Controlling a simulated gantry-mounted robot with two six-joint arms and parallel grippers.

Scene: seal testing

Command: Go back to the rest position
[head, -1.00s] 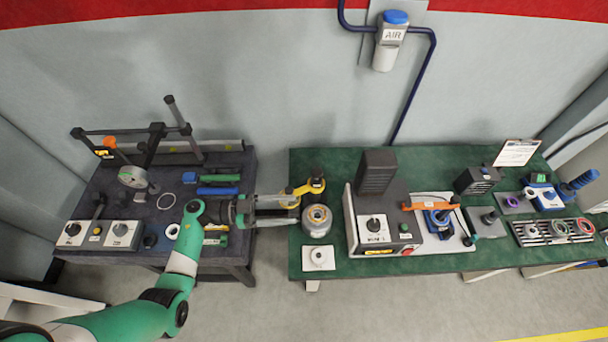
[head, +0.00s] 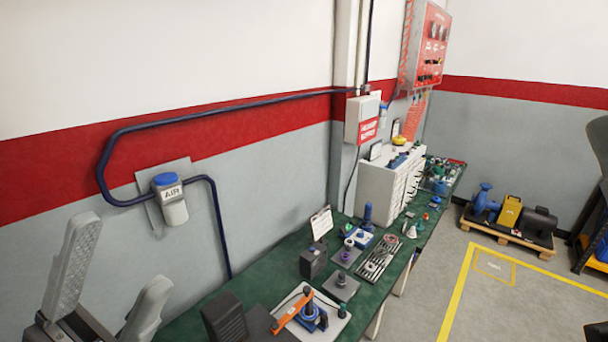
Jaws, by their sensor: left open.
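My left gripper (head: 122,252) stands close to the camera at the lower left. Its two grey fingers point upward and are spread apart, with nothing between them. The rest of my left arm is cut off by the bottom edge. My right gripper is not in view. The green-topped bench (head: 205,303) runs from the bottom centre back along the wall. The left finger tips appear in front of the wall, left of the bench.
On the bench are a dark box (head: 225,318), an orange-handled fixture (head: 292,311), a tray of rings (head: 378,258) and a white drawer cabinet (head: 378,190). A blue-capped air unit (head: 170,199) hangs on the wall. A pump pallet (head: 508,226) stands on the floor.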

